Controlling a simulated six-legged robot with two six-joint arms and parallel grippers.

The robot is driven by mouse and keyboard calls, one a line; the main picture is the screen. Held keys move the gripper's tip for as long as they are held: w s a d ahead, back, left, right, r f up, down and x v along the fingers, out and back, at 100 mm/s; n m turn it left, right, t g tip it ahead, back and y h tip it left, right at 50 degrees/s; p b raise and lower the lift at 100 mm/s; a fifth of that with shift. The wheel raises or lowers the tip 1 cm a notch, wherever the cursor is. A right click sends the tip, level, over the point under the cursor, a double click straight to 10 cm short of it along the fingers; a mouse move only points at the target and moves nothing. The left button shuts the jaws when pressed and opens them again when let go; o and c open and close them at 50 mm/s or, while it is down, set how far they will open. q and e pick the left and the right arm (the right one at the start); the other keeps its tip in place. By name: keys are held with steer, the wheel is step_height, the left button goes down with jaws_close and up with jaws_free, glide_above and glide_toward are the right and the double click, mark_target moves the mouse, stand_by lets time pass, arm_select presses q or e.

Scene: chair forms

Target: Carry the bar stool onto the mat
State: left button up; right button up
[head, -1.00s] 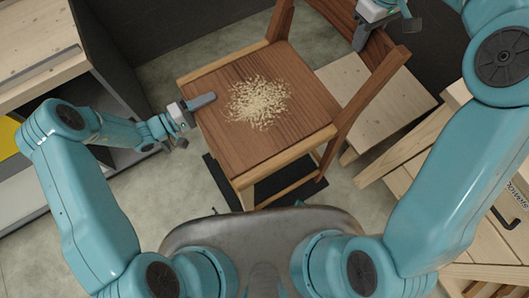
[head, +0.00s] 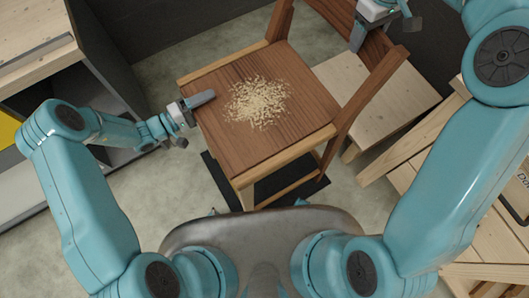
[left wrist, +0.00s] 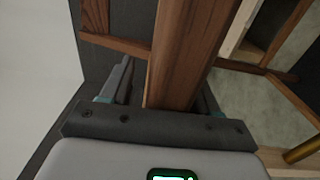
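The bar stool (head: 240,150) is a brown wooden seat with a backrest and legs, in the middle of the head view. It hides much of a black mat (head: 212,168) on the floor; I cannot tell whether its feet touch the mat. My left gripper (head: 200,100) is shut on the seat's left edge, one finger showing above it. In the left wrist view the wooden seat edge (left wrist: 182,55) runs between the fingers. My right gripper (head: 359,32) is at the backrest's upper rail and appears shut on it; its far finger is hidden.
Pale shavings (head: 257,102) lie on the seat. A light wooden stool (head: 375,100) stands close behind the backrest. A wooden bench (head: 415,180) is at right, partly behind my arm. A cabinet (head: 40,60) stands left. Open floor (head: 185,205) shows left of the mat.

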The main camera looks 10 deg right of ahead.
arm_select(q)
steer(key=shift+w, duration=0.1)
arm_select(e)
steer(key=shift+w+f, duration=0.15)
steer(key=shift+w, duration=0.05)
steer(key=shift+s, duration=0.1)
steer(key=shift+r, duration=0.2)
step_height(320, 180, up, 12)
steer(key=shift+f, duration=0.1)
arm_select(q)
steer(key=v, duration=1.2)
